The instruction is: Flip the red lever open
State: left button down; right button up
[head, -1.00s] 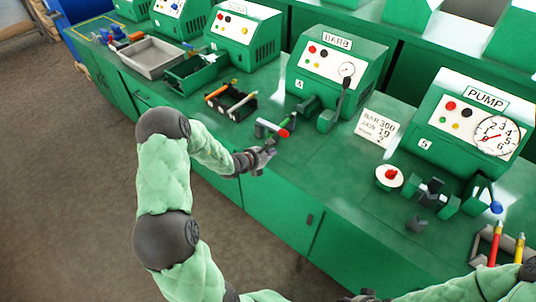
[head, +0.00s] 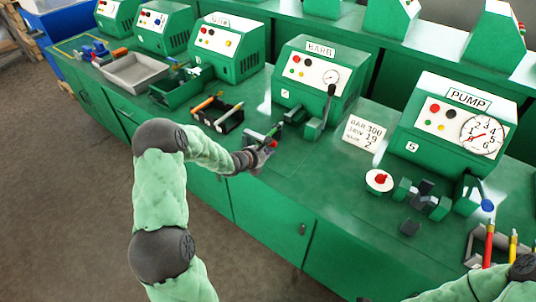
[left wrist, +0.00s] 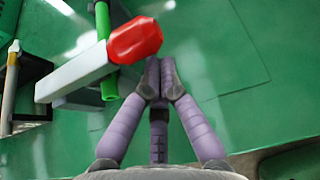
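The red lever tip (left wrist: 135,40) is large in the left wrist view, at the end of a pale grey bar that passes a green rod (left wrist: 104,55). In the head view the red tip (head: 272,143) shows at the bench front, below the BARB machine. My left gripper (head: 262,152) is right beside it. In the left wrist view its fingertips (left wrist: 159,72) are together, empty, just below and right of the red tip; I cannot tell whether they touch it.
A black holder with pens (head: 218,113) stands left of the lever. The BARB machine (head: 318,75) with its dark-handled lever stands behind. A card (head: 363,132), a red button (head: 379,180) and the PUMP machine (head: 455,120) are to the right. The bench front near the lever is clear.

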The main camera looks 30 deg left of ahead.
pick_arm(q)
jog(key=shift+r+p, duration=0.4)
jog(key=shift+p, duration=0.45)
pick_arm(e)
jog(key=shift+r, duration=0.85)
pick_arm(q)
jog(key=shift+r+n, duration=0.1)
jog(key=shift+n, duration=0.2)
pick_arm(e)
jog(key=shift+r, duration=0.1)
